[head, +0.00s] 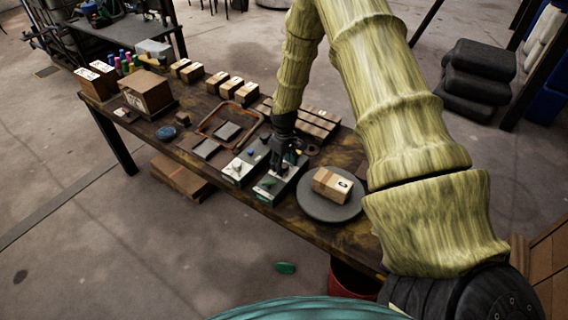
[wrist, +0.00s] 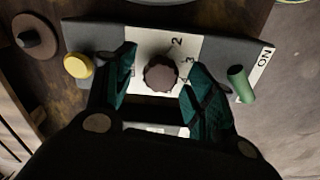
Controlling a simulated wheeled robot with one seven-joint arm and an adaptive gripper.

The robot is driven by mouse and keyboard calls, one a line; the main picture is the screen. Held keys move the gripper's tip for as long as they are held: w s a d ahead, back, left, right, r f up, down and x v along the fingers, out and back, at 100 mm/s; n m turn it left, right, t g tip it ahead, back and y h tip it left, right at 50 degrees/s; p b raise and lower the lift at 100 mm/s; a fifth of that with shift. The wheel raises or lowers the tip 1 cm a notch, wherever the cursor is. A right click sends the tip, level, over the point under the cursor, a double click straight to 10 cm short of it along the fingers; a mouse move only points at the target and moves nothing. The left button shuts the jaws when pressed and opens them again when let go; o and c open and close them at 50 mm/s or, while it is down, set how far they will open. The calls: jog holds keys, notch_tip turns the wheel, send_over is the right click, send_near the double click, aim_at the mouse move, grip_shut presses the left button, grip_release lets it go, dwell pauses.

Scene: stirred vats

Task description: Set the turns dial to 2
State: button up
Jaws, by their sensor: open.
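The turns dial is a dark, round, ridged knob (wrist: 161,74) on a white plate (wrist: 150,44) in the wrist view. The numbers 2 and 3 are printed beside it, with another mark partly hidden; which one the knob points at I cannot tell. My gripper (wrist: 160,88) is open, with one teal finger on each side of the knob, apart from it as far as I can see. In the head view my gripper (head: 281,160) is over the grey control box (head: 270,188) and hides the dial.
On the same box are a yellow button (wrist: 78,65) and a green lever (wrist: 240,84) by an ON label. In the head view a second control box (head: 240,168) stands to the left and a round grey plate (head: 325,207) with a carton (head: 332,185) to the right.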

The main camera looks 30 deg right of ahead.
aim_at(284, 165)
jog(key=shift+r, duration=0.1)
notch_tip(284, 165, up, 12)
dwell(0.6)
dwell(0.5)
